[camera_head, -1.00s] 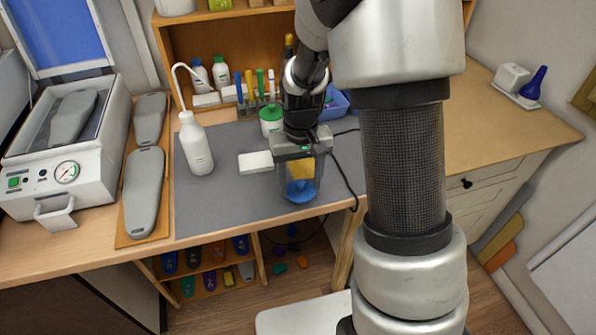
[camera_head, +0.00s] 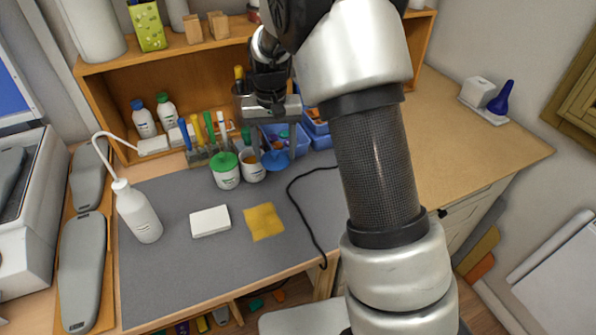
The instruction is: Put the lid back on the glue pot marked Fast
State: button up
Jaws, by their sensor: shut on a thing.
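My gripper (camera_head: 273,152) is shut on a blue round lid (camera_head: 277,161) and holds it toward the back of the grey mat, just right of an open white pot (camera_head: 252,173). The open pot stands upright with amber stuff showing inside; part of its rim is behind a gripper finger. A second white pot with a green lid (camera_head: 226,171) stands to its left. The writing on both pots is too small to read. I cannot tell how high the lid is above the mat.
A rack of coloured markers (camera_head: 207,150) and blue bins (camera_head: 316,128) stand behind the pots. A white block (camera_head: 209,221), a yellow cloth (camera_head: 264,221) and a squeeze bottle (camera_head: 137,212) are on the grey mat (camera_head: 180,275). A black cable (camera_head: 302,213) crosses its right side.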

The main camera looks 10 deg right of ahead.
jog(key=w+a+r+p, duration=0.1)
jog(key=w+a+r, duration=0.4)
jog(key=a, duration=0.1)
jog(key=shift+m, duration=0.4)
notch_tip(320, 180, down, 4)
jog(key=b, duration=0.3)
jog(key=shift+d+f, duration=0.1)
jog(key=shift+f, duration=0.05)
jog(key=shift+f+b, duration=0.55)
jog(key=shift+f, duration=0.35)
jog(key=shift+p, duration=0.35)
jog(key=shift+f, duration=0.15)
dwell(1.4)
jog(key=o, duration=1.1)
jog(key=shift+o, duration=0.7)
jog(key=o, duration=0.3)
